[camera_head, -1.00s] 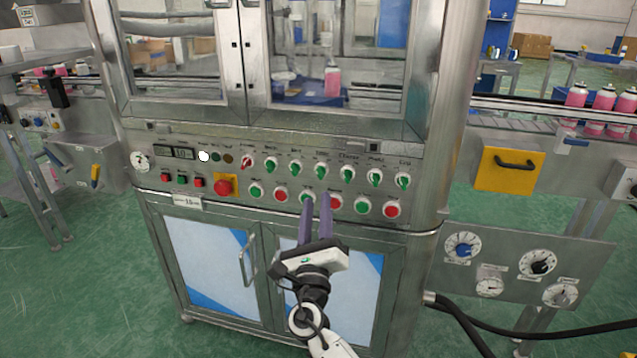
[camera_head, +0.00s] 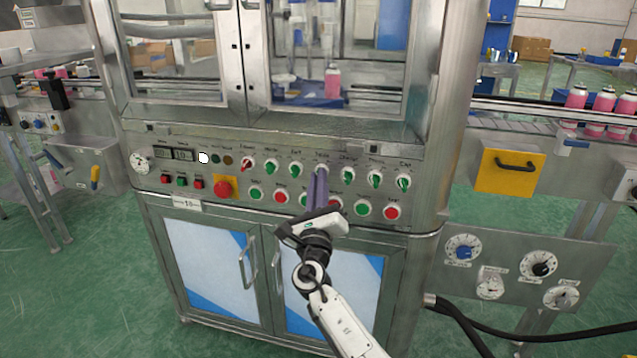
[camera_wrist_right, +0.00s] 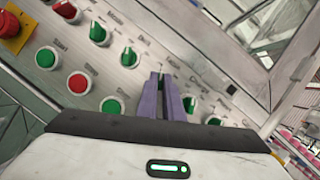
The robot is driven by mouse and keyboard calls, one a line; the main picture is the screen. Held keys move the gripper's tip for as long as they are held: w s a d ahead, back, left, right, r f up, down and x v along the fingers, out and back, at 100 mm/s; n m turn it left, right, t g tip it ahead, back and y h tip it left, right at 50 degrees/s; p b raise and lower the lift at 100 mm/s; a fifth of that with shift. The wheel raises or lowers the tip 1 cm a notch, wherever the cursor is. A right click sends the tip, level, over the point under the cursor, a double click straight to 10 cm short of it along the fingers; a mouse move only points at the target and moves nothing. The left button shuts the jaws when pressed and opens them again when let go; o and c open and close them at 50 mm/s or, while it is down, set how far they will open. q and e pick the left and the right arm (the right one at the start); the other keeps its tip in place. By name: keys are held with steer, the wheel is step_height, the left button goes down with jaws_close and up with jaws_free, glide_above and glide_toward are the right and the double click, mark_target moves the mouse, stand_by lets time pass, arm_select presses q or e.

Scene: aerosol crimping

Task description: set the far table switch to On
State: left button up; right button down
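The table switch (camera_head: 321,167) is the fourth round knob in the upper row on the machine's control panel. My right gripper (camera_head: 321,171) reaches up to it from below. Its two purple fingers are close together at the knob, with a narrow gap between them. In the right wrist view the fingertips (camera_wrist_right: 161,78) cover the knob's place in the row, between two green knobs. The fingers appear shut on the knob, and its setting is mostly hidden by them. My left gripper is in neither view.
A red-handled knob (camera_head: 247,164) and green knobs (camera_head: 348,175) share the row. Green and red push buttons (camera_head: 392,213) sit just below. A red emergency stop (camera_head: 222,188) is to the left. A yellow hatch (camera_head: 510,171) is to the right.

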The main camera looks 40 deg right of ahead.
arm_select(q)
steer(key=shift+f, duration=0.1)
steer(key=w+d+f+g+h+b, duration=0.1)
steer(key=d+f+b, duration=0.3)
steer(key=b, duration=1)
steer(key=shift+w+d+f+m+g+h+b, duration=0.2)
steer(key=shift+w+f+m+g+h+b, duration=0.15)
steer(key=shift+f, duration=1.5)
arm_select(e)
steer(key=shift+w+a+f+m+g+h, duration=0.1)
steer(key=shift+m+g+h, duration=0.95)
steer(key=shift+m, duration=1.85)
steer(key=shift+w+a+r+m+g+h, duration=0.1)
steer(key=shift+m+g+h, duration=0.9)
steer(key=shift+m, duration=1.9)
steer(key=shift+w+a+f+m+g+h, duration=0.1)
steer(key=shift+m+g+h, duration=0.9)
steer(key=shift+m, duration=1.9)
steer(key=shift+g, duration=0.45)
steer(key=c, duration=1.9)
jaws_free()
steer(key=shift+y, duration=0.25)
